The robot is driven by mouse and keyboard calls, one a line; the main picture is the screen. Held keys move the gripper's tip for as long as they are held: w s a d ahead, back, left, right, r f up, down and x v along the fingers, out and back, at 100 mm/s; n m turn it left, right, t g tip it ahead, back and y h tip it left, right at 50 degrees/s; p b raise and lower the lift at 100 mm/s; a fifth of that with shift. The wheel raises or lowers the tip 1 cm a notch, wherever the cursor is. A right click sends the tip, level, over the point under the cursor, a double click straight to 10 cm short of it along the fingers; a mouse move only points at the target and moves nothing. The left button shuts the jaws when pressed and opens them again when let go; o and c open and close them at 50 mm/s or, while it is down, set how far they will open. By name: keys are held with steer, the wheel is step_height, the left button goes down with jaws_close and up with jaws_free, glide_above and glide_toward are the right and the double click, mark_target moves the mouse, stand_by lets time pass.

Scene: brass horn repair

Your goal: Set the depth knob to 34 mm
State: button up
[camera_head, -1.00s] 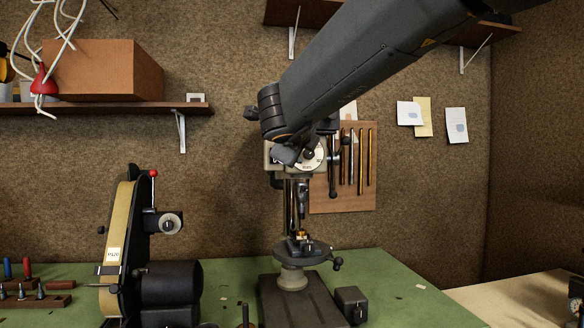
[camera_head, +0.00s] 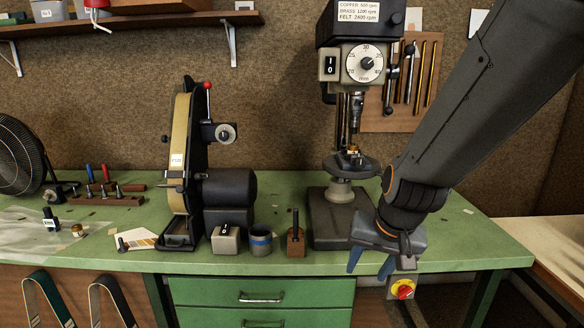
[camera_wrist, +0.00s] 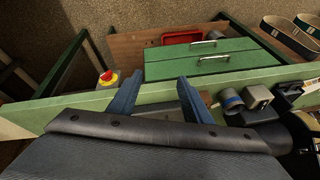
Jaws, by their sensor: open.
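The number 30 is at the top of the dial and 40 at the lower right. Its exact setting is too small to read. My gripper (camera_head: 370,268) is open and empty, pointing down at the bench's front edge, well below and in front of the dial. In the wrist view, its blue fingers (camera_wrist: 160,80) stand apart over the bench edge; the knob is not in that view.
A drill press table (camera_head: 350,167) stands below the dial, and a lever (camera_head: 392,75) is on its right. A belt sander (camera_head: 190,165) stands to the left. A red stop button (camera_head: 402,289) is on the bench front below my gripper. Green drawers (camera_head: 260,296) are at the lower middle.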

steer(key=s+d+f+n+g+h, duration=0.1)
steer(key=s+d+f+n+g, duration=0.1)
steer(key=s, duration=0.6)
step_height(320, 180, down, 3)
steer(key=shift+s+d+r+n+g, duration=0.2)
steer(key=shift+s+d+n+g, duration=0.1)
steer(key=shift+d+n+g, duration=0.25)
stand_by(1.2)
